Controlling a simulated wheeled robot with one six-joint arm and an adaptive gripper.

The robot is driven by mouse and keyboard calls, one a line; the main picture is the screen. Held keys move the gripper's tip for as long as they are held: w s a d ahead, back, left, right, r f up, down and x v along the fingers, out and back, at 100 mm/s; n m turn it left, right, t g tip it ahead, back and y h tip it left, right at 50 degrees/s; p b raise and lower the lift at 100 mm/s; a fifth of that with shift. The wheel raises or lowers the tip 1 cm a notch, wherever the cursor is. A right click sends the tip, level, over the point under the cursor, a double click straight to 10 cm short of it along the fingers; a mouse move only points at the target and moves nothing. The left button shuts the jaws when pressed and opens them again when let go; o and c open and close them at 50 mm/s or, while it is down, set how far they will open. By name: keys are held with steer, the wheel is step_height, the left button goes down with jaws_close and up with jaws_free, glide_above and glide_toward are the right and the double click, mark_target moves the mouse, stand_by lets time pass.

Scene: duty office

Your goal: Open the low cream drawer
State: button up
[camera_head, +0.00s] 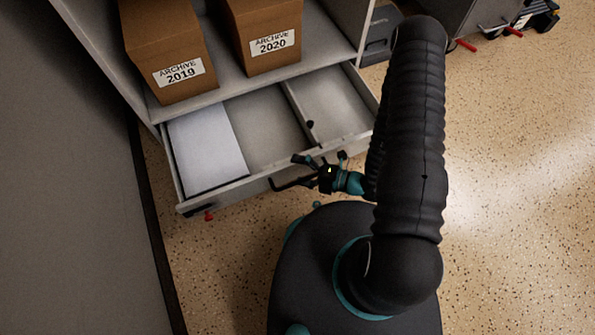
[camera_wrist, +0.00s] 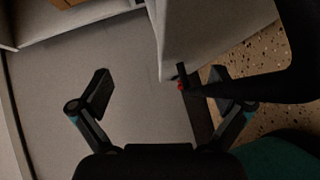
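The low cream drawer (camera_head: 262,187) is pulled well out from under a shelf unit in the head view. A white sheet (camera_head: 207,148) lies in its left part, and a divider splits the inside. A dark bar handle (camera_head: 288,183) sticks out from its front. My gripper (camera_head: 321,158) is at the drawer front, just right of the handle, with its fingers spread. In the wrist view the two fingers of my gripper (camera_wrist: 160,95) stand wide apart with nothing held between them. I cannot tell whether a finger touches the handle.
Two cardboard archive boxes, 2019 (camera_head: 180,72) and 2020 (camera_head: 268,42), stand on the shelf above. A grey wall (camera_head: 70,170) runs close along the left. Speckled floor (camera_head: 515,180) is clear at the right; dark equipment (camera_head: 470,18) stands at the top right.

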steer(key=shift+t, duration=0.4)
steer(key=r, duration=0.4)
steer(key=w+r, duration=0.1)
steer(key=r, duration=0.1)
steer(key=shift+d, duration=0.3)
steer(key=shift+a+r, duration=0.1)
steer(key=shift+r, duration=0.3)
steer(key=shift+s, duration=0.1)
steer(key=s+f, duration=0.1)
steer(key=s+f+g+h, duration=0.1)
steer(key=f, duration=0.1)
steer(key=f+n+g, duration=0.1)
steer(key=f, duration=0.1)
steer(key=shift+s+d+h, duration=0.25)
steer(key=shift+s+h, duration=0.05)
steer(key=shift+s, duration=0.1)
steer(key=shift+d, duration=0.45)
steer(key=shift+c, duration=1.4)
steer(key=shift+s+d, duration=0.15)
steer(key=shift+d, duration=0.1)
steer(key=c, duration=0.4)
steer(key=s+d+r+p, duration=0.1)
steer(key=s+d+p, duration=0.3)
steer(key=d, duration=0.9)
steer(key=shift+s+d+r, duration=0.2)
steer(key=shift+s+d, duration=0.05)
steer(key=shift+s, duration=0.2)
